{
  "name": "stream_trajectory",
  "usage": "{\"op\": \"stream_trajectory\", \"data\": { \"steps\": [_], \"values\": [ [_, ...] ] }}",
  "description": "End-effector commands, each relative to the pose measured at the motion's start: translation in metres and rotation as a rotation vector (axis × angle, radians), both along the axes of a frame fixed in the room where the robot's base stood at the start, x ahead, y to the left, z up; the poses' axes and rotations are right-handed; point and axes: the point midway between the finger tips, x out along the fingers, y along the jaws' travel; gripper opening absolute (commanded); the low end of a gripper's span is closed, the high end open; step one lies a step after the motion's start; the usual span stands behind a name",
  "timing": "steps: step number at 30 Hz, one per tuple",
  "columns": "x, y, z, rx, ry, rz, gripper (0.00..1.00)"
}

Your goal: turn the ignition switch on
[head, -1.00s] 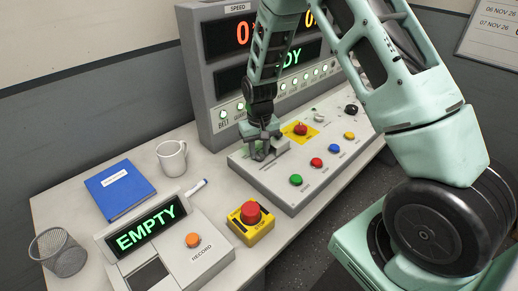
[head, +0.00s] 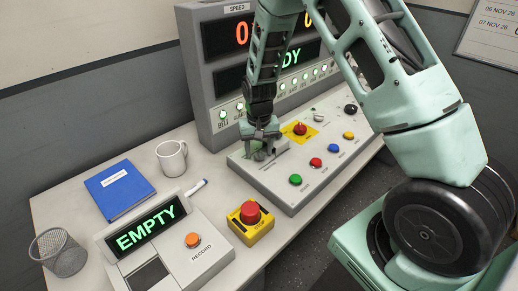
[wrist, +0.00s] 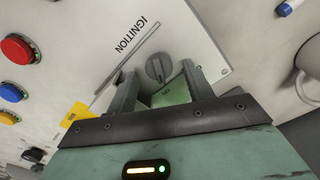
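The ignition switch (wrist: 156,66) is a round grey rotary knob with a raised ridge, next to the printed word IGNITION in the wrist view. My gripper (wrist: 160,72) is open, with one finger on each side of the knob and a gap to both. I cannot tell whether the fingertips reach down to knob height. In the head view my gripper (head: 259,149) is over the far-left corner of the sloped control panel (head: 270,182) and hides the knob.
The panel carries green (head: 296,180), red, blue and yellow buttons and a red knob on a yellow plate (head: 300,129). A red stop button (head: 251,212) stands in front. A white mug (head: 171,157), a blue book (head: 119,190) and a record box (head: 205,250) are to the left.

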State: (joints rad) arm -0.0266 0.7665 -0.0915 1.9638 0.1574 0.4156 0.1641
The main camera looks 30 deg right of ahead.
Motion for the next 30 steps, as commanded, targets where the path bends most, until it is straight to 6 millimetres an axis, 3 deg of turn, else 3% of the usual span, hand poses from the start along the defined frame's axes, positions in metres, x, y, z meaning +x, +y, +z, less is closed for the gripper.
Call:
{"op": "stream_trajectory", "data": {
  "steps": [8,13,30],
  "values": [
    [-0.001,0.0,0.0,0.0,0.001,0.001,0.51],
    [0.001,0.0,0.014,0.0,-0.002,0.002,0.51],
    [0.0,0.0,0.139,0.0,-0.004,0.002,0.51]
  ]
}}
